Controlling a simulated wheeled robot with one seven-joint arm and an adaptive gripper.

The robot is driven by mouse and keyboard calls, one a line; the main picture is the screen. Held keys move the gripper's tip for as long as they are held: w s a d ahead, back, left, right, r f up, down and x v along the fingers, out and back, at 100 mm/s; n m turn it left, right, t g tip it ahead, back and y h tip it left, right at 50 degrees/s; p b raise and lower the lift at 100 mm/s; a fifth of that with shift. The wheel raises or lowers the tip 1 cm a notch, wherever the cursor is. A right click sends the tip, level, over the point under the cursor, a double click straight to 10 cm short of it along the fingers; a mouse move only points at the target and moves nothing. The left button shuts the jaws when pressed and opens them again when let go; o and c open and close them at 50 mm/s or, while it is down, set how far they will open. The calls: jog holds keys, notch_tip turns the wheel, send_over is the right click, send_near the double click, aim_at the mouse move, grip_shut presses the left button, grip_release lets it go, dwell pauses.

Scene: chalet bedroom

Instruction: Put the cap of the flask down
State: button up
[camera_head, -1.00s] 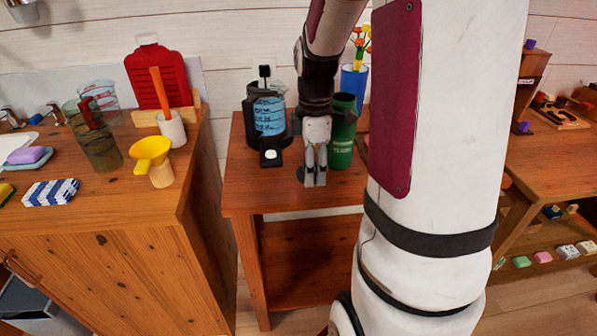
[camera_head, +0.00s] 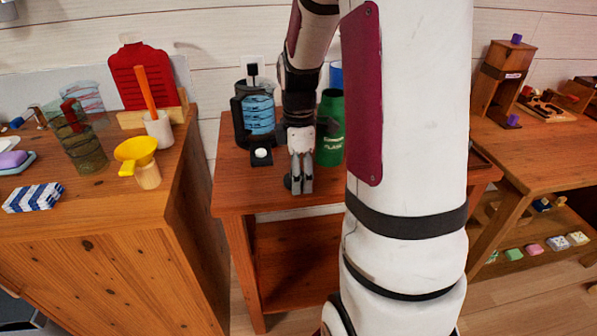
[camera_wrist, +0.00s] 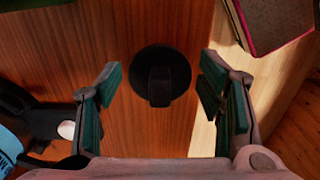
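The black round cap (camera_wrist: 175,62) with a raised tab shows in the wrist view, between my two fingers and apart from both. It appears to rest on the small wooden table (camera_head: 240,200) near its front edge. In the head view the cap (camera_head: 288,182) is a dark shape partly hidden behind my fingers. My gripper (camera_head: 301,188) points down over the table; the wrist view shows its fingers (camera_wrist: 161,80) spread apart. The green flask (camera_head: 330,132) stands upright just behind and right of my gripper, partly hidden by my arm.
A blue vase (camera_head: 336,75) is behind the flask. A counter with a yellow funnel (camera_head: 135,153) is left; another table (camera_head: 540,155) is right.

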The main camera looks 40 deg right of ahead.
dwell(0.3)
notch_tip(320, 180, up, 12)
jog(key=p, duration=0.3)
jog(key=s+a+r+m, duration=0.2)
jog(key=s+a+r, duration=0.15)
jog(key=a, duration=0.25)
jog(key=s+a+r+m, duration=0.2)
jog(key=s+a+r, duration=0.15)
jog(key=a, duration=0.25)
jog(key=s+a+f+m, duration=0.1)
jog(key=s+a+m, duration=0.2)
jog(key=s, duration=0.4)
jog(key=s+a+f+m+t, duration=0.1)
jog(key=s+a+m, duration=0.3)
jog(key=s, duration=0.4)
jog(key=shift+a+t, duration=0.3)
jog(key=shift+a, duration=0.45)
